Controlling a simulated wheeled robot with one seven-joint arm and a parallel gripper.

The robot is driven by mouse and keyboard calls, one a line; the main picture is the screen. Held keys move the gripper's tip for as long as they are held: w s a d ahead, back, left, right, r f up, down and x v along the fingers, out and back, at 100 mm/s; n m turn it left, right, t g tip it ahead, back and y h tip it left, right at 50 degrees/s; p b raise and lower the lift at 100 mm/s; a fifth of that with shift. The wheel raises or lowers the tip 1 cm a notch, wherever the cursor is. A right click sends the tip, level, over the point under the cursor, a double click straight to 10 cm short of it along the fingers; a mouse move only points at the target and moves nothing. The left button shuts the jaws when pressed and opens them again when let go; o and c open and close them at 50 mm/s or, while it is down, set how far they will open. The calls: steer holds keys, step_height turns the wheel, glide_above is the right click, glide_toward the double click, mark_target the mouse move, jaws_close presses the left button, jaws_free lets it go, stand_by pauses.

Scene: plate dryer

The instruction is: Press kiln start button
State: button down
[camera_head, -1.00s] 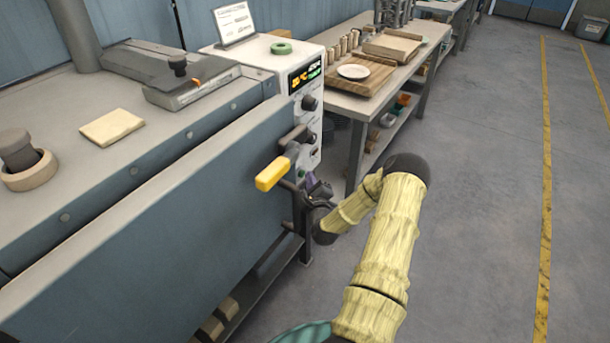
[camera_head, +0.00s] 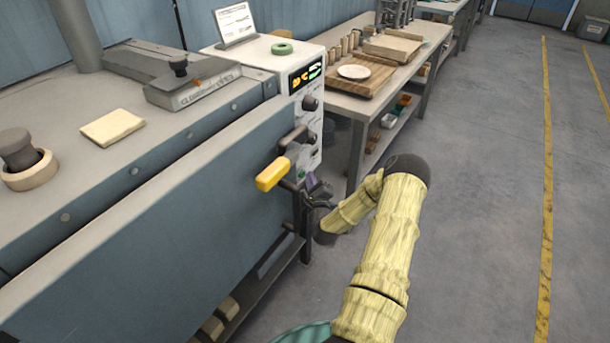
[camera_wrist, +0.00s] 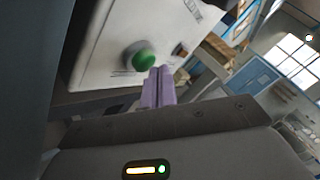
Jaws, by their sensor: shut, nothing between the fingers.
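The kiln (camera_head: 150,215) is a blue-grey box with a white control panel (camera_head: 311,100) on its right end. In the wrist view the round green start button (camera_wrist: 140,56) sits on the white panel face (camera_wrist: 110,40), with a small orange-brown switch (camera_wrist: 180,50) to its right. My gripper (camera_wrist: 159,82) shows there as two purple fingers pressed together, empty. Their tips lie just below and right of the button in the picture; I cannot tell whether they touch it. In the head view my gripper (camera_head: 314,186) is low beside the panel, partly hidden by the kiln's yellow handle and my arm.
The yellow lever handle (camera_head: 272,174) sticks out from the kiln front close to my gripper. Black knobs (camera_head: 310,103) sit higher on the panel. A workbench (camera_head: 350,104) with a plate (camera_head: 353,72) stands behind. The floor at right (camera_head: 480,200) is clear.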

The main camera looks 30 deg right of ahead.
steer(key=shift+w+a+y, duration=0.2)
steer(key=shift+a+y, duration=0.1)
steer(key=shift+a, duration=0.35)
steer(key=shift+s+a, duration=0.1)
steer(key=shift+s, duration=0.2)
steer(key=s, duration=0.1)
steer(key=s+d, duration=0.1)
steer(key=s, duration=0.1)
steer(key=s+d, duration=0.1)
steer(key=s, duration=0.1)
steer(key=shift+d, duration=0.2)
steer(key=shift+w+d, duration=0.1)
steer(key=shift+s, duration=0.25)
